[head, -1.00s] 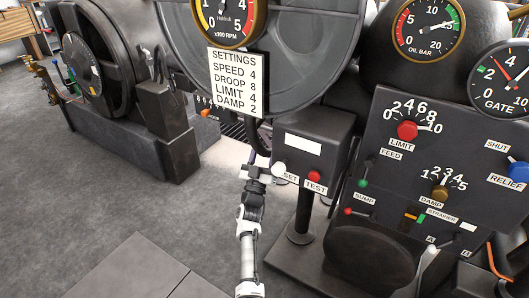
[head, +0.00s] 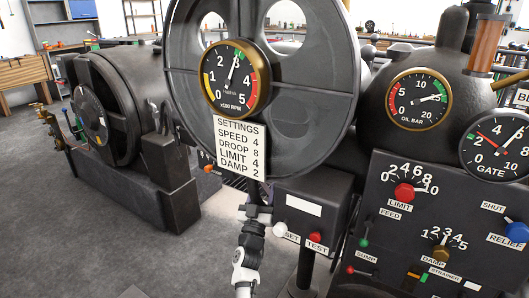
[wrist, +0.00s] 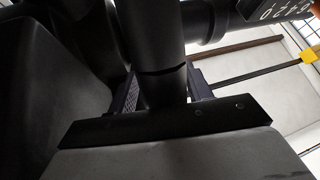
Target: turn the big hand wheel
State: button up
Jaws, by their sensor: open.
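A dark bar (wrist: 170,60), which looks like part of a wheel rim, passes down between the spread fingers of my gripper in the wrist view. I cannot tell whether either finger touches it. In the head view my gripper (head: 259,208) is open, below the settings plate (head: 239,148) and left of the box with the SET and TEST knobs. A thin dark curved piece (head: 262,190) shows just above it; most of it is hidden behind the plate. A large dark disc wheel (head: 338,100) with round openings stands behind the RPM gauge (head: 233,78).
The SET/TEST box (head: 303,205) stands close on the right of my gripper. The control panel (head: 400,220) with knobs and levers is farther right. A dark drum machine (head: 165,190) stands at the left. Grey floor (head: 80,220) is open at the front left.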

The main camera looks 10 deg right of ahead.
jog(key=r, duration=0.4)
jog(key=r+m+h, duration=0.1)
jog(key=r, duration=0.3)
jog(key=d+r+h+p, duration=0.1)
jog(key=r, duration=0.4)
jog(key=shift+w+d+r+m, duration=0.1)
jog(key=shift+w+m, duration=0.1)
jog(key=shift+m, duration=0.1)
jog(key=f+n+y, duration=0.1)
jog(key=f, duration=0.6)
jog(key=a+f+n+y, duration=0.1)
jog(key=f, duration=0.3)
jog(key=shift+s+f+n+y, duration=0.15)
jog(key=shift+s+n+y, duration=0.15)
jog(key=shift+s, duration=0.05)
jog(key=shift+s+a, duration=0.2)
jog(key=shift+w+f+p+v, duration=0.15)
jog(key=shift+p+v, duration=0.35)
jog(key=shift+v, duration=0.4)
jog(key=shift+w+f+p+v, duration=0.15)
jog(key=shift+p+v, duration=0.3)
jog(key=shift+v, duration=0.4)
jog(key=shift+p+v, duration=1.1)
jog(key=shift+v, duration=1)
jog(key=p, duration=0.3)
send_near(259, 204)
jog(key=shift+a+f, duration=0.2)
jog(key=shift+a, duration=0.75)
jog(key=shift+r+p, duration=0.1)
jog(key=shift+p, duration=0.25)
